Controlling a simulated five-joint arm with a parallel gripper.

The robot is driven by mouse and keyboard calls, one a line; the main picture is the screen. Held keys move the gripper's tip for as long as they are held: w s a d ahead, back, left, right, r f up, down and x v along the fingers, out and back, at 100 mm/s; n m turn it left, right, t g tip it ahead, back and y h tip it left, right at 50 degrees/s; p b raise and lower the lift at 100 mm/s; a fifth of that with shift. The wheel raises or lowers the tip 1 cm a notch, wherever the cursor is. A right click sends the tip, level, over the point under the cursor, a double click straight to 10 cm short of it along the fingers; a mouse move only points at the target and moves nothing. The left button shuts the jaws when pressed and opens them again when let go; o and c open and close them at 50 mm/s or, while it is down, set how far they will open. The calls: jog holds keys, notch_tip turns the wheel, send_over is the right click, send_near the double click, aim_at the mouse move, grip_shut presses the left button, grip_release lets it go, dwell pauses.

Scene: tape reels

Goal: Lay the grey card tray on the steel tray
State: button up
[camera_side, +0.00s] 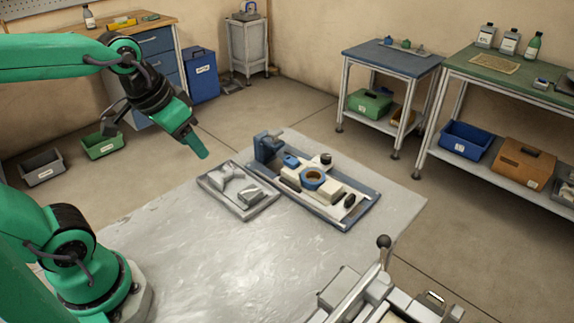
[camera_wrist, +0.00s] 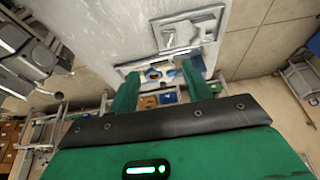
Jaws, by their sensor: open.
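A shallow grey metal-looking tray (camera_side: 213,185) lies flat on the pale floor sheet, with angular grey shapes inside it. I take it for the steel tray; I cannot make out for sure which grey piece is the card tray. The grey tray also shows at the top of the wrist view (camera_wrist: 160,46). My gripper (camera_side: 201,152) hangs in the air behind and left of the grey tray, apart from it. In the wrist view my gripper (camera_wrist: 160,84) has its two green fingers spread, with nothing between them.
Right of the grey tray lies a long blue tray (camera_side: 335,221) with white blocks, a blue ring-shaped reel (camera_side: 313,178) and dark knobs. A bench fixture with a black-knobbed lever (camera_side: 384,243) stands at the front right. The sheet left of the grey tray is clear.

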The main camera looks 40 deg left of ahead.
jog(key=shift+s+d+t, duration=0.15)
jog(key=shift+s+t, duration=0.35)
jog(key=shift+s, duration=1.15)
